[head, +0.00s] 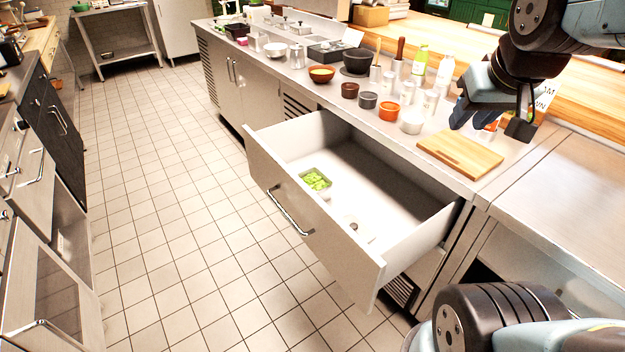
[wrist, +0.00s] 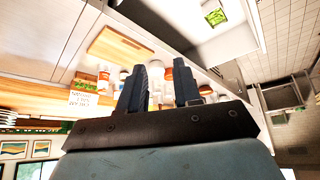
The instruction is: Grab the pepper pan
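A small pan of chopped green pieces (head: 316,181), which looks like the pepper pan, sits inside the open drawer near its front left side. It also shows in the wrist view (wrist: 215,15) at the top. My gripper (head: 490,118) is above the counter at the right, high and well apart from the pan. In the wrist view my gripper (wrist: 160,75) has its two fingers apart with nothing held between them. Nothing covers the pan.
The open drawer (head: 325,232) juts into the aisle; a small dark-and-light item (head: 355,226) lies in it. A cutting board (head: 460,155) is on the counter below my gripper. Bowls, including an orange bowl (head: 388,111), and bottles crowd the counter. The tiled floor (head: 170,220) is clear.

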